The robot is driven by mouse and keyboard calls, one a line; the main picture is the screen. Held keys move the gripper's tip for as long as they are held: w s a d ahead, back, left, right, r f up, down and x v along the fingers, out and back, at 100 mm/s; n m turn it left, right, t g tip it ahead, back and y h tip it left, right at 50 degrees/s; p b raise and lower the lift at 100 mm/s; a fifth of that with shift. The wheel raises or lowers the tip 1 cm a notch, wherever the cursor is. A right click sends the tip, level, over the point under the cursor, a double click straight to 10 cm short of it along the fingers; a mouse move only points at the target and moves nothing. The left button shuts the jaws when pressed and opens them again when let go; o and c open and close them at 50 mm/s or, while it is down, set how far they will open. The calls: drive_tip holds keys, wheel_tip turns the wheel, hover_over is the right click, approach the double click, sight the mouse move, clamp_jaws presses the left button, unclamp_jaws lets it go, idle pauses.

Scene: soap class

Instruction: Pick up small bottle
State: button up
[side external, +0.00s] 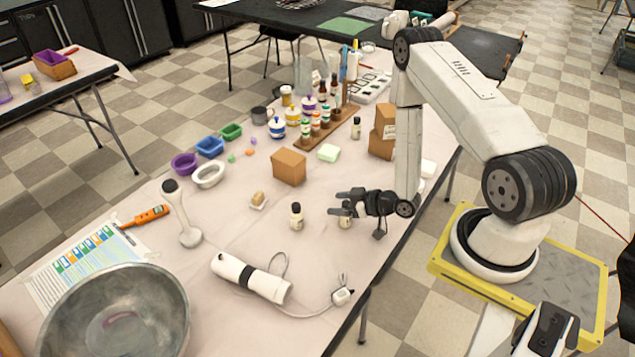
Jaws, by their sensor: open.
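A small bottle (296,217) with a black cap and pale label stands upright on the table, left of my gripper. My gripper (339,203) is open, with its dark fingers pointing left towards this bottle. Another small pale bottle (345,223) stands just below the fingers in the picture, its top hidden by them. I cannot tell whether the fingers touch it. A third small bottle (356,128) with a dark cap stands farther back, near the wooden rack.
A white hand blender (250,278) with a cord lies in front. A large metal bowl (118,315) is at the front left. A cardboard box (289,167) and pale green soap (329,153) lie behind. Stacked boxes (381,145) stand near my arm.

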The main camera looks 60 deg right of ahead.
clamp_jaws()
drive_tip(key=shift+r, duration=0.1)
idle(0.4)
wheel_tip(320, 180, up, 10)
idle(0.9)
idle(0.5)
